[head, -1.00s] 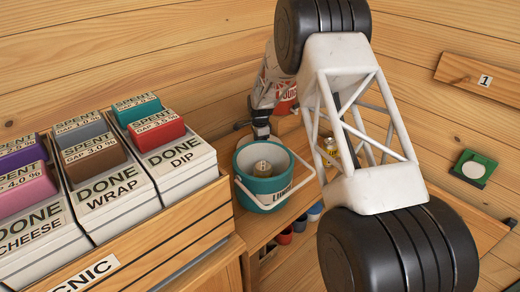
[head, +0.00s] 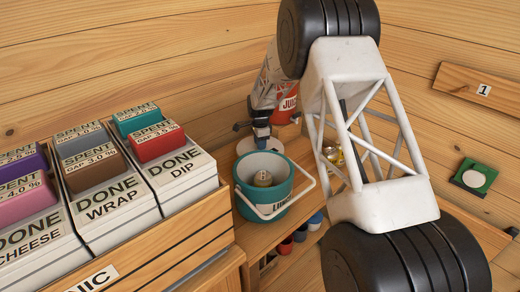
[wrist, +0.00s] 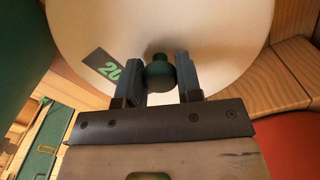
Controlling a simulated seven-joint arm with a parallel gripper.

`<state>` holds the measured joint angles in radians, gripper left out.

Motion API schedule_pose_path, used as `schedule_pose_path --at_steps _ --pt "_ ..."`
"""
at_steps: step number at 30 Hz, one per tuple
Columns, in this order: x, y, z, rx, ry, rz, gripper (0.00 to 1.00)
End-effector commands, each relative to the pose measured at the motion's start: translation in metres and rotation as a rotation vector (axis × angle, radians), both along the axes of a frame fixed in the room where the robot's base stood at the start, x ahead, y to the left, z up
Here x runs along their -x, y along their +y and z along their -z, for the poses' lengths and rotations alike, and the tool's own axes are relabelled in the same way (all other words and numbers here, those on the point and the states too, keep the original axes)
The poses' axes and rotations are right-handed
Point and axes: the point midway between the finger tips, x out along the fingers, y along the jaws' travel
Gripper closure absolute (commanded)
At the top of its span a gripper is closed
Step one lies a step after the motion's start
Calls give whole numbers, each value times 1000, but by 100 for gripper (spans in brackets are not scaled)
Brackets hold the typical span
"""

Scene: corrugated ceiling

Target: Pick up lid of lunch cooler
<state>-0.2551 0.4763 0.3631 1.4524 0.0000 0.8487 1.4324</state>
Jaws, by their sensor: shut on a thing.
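The lunch cooler (head: 250,200) is a teal tub with a white rim and a white handle, standing open on the wooden shelf. A small tan-topped item (head: 263,179) sits inside it. My gripper (head: 261,138) is behind and above the cooler's far rim. In the wrist view, my gripper (wrist: 160,82) is shut on the dark green knob (wrist: 158,72) of the lid. The lid (wrist: 225,40) is a round cream disc with a dark label reading "20". In the head view, a pale edge (head: 246,146) shows below the gripper; the lid is mostly hidden there.
A wooden crate (head: 205,237) of labelled boxes stands to the left. Several small cups (head: 300,232) sit below the shelf edge. A green square item (head: 473,177) is on the right wall.

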Motion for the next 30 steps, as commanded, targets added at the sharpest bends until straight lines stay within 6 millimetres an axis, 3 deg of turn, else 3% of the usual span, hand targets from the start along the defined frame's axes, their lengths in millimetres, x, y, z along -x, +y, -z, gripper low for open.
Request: schedule_pose_path --at_steps 12,18,24,30 --pt "0 0 -84 0 -1 0 93" --pt "0 0 -117 0 -1 0 93" --pt "0 0 -134 0 0 0 93" --pt "0 0 -139 0 1 0 93"
